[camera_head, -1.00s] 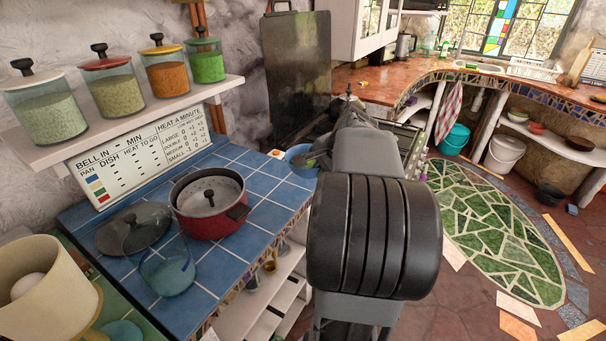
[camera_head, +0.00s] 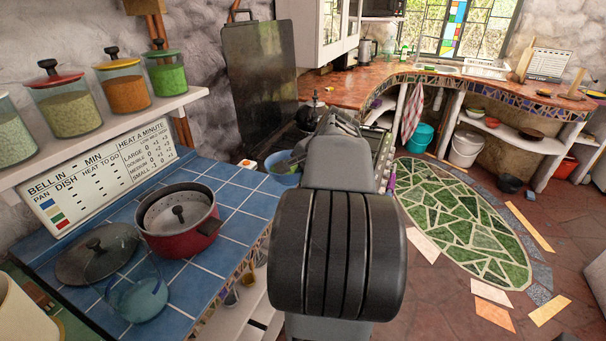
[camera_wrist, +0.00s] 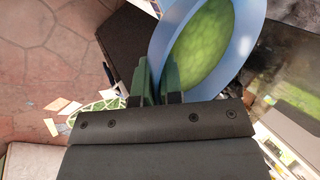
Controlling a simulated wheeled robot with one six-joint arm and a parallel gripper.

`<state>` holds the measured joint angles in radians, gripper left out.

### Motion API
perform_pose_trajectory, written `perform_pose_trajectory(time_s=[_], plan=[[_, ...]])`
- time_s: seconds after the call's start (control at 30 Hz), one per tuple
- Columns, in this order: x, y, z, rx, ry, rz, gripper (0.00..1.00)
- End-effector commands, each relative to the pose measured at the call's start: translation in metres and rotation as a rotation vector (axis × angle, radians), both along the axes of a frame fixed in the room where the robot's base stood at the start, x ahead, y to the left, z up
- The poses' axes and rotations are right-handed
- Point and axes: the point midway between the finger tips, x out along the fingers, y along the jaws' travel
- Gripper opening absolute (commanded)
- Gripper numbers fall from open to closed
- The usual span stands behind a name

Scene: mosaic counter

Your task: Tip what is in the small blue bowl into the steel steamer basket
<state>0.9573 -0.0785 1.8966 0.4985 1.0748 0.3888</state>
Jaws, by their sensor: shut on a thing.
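The small blue bowl (camera_head: 287,180) is beyond my arm, by the far right corner of the blue-tiled counter in the head view. In the wrist view the bowl (camera_wrist: 166,50) holds a green mass (camera_wrist: 205,45) and appears tilted in the picture. My gripper (camera_wrist: 157,82) is shut on the bowl's rim at its near side. The head view shows little of the gripper, as my arm hides most of it. A pale steel insert with a black knob, seemingly the steamer basket (camera_head: 160,216), sits inside a red pot (camera_head: 178,245) on the counter.
A dark lid (camera_head: 85,262) and a clear blue glass vessel (camera_head: 138,297) stand near the pot. A shelf (camera_head: 120,125) with several jars overhangs the counter's back. A dark upright panel (camera_head: 262,85) stands behind the bowl. Blue tiles right of the pot are clear.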

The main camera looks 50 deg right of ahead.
Motion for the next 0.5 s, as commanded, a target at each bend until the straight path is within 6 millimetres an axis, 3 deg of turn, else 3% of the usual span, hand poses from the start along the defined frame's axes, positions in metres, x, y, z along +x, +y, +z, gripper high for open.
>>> perform_pose_trajectory(time_s=[0.5], plan=[[0.0052, 0.0043, -0.0007, -0.002, -0.003, 0.001, 0.00]])
